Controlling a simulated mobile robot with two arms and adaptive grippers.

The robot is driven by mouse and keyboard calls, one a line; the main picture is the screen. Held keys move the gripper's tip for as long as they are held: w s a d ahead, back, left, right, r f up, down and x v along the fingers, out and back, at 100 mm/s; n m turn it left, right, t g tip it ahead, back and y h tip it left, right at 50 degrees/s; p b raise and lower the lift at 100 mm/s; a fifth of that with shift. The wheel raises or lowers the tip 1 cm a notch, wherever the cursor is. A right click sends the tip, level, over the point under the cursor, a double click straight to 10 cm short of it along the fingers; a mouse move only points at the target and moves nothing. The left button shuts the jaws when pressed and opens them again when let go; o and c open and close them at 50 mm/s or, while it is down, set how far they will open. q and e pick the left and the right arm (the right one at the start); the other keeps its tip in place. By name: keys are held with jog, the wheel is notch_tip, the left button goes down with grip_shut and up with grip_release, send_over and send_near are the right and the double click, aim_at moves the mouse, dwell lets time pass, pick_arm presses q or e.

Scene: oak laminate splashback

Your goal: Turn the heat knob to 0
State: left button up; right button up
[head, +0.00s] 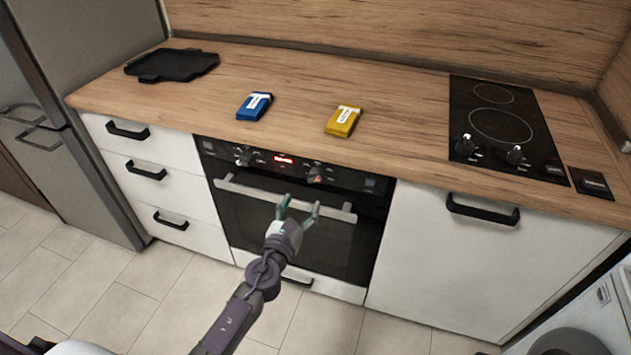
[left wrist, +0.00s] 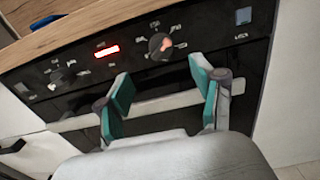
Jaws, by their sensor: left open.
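The oven's right knob (head: 315,174), which has numbers around it, sits on the black control panel. In the left wrist view this knob (left wrist: 160,46) is round and dark with an orange-lit face, just above and between my fingertips. I take it as the heat knob; its exact setting is too small to read. My left gripper (head: 298,208) is open and empty in front of the oven door, below the knob and apart from it. In the left wrist view its teal-padded fingers (left wrist: 163,92) stand wide apart. My right gripper is not in view.
A second oven knob (head: 244,157) is left of the red display (head: 284,159). The oven handle (head: 285,198) runs below the panel. On the counter are a black tray (head: 172,65), a blue pack (head: 254,106), a yellow pack (head: 343,121) and a hob (head: 500,125) with knobs.

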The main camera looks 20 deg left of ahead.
aim_at(313, 182)
pick_arm(q)
jog(key=w, duration=0.3)
jog(key=w+b, duration=0.1)
jog(key=w, duration=0.5)
jog(key=shift+w+d+b, duration=0.2)
jog(key=shift+d+b, duration=0.05)
jog(key=shift+b, duration=0.05)
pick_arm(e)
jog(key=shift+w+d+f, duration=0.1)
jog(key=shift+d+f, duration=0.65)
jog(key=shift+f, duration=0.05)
pick_arm(q)
jog(key=c, duration=1.1)
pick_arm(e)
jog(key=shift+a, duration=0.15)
